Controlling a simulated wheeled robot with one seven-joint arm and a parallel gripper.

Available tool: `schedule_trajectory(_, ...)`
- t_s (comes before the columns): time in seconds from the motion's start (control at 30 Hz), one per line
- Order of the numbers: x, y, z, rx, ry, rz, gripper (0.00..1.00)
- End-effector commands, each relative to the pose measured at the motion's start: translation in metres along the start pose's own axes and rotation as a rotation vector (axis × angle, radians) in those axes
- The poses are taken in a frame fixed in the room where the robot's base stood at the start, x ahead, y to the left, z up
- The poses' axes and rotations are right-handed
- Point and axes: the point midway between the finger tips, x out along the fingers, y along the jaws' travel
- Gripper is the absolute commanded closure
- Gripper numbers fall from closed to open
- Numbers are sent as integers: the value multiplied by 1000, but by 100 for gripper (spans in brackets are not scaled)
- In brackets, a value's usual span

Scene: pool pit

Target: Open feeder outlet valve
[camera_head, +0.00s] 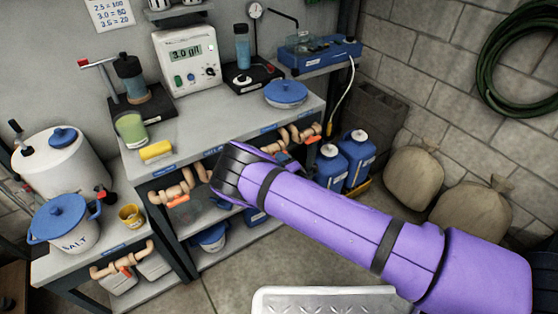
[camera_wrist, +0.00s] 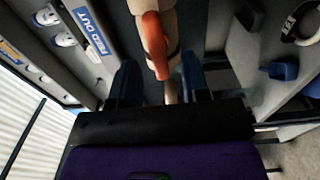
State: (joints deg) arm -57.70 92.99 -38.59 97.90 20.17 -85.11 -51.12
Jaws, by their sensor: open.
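In the wrist view, a valve with an orange handle (camera_wrist: 155,42) sits on a tan pipe (camera_wrist: 143,5) beside a blue label (camera_wrist: 92,32) reading "FEED OUT". My gripper (camera_wrist: 160,78) is open, with its blue fingers on the left and right of the lower end of the handle. I cannot tell whether they touch it. In the head view, my gripper (camera_head: 235,172) is at the bench's front edge, among tan pipes with orange handles (camera_head: 180,200). Its fingertips are largely hidden there, and so is which valve lies between them.
The bench (camera_head: 215,122) above carries a yellow block (camera_head: 155,151), a blue-lidded dish (camera_head: 286,92) and a white meter (camera_head: 186,60). Blue jugs (camera_head: 358,158) and sacks (camera_head: 414,178) stand to the right. A salt pot (camera_head: 65,222) stands on the left counter.

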Motion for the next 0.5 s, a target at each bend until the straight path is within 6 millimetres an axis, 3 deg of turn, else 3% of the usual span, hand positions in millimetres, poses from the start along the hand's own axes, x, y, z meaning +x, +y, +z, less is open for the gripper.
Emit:
schedule_trajectory(0.3, -60, -1, 0, 0, -1, -3, 57)
schedule_trajectory(0.5, -86, 0, 0, -1, 0, -3, 57)
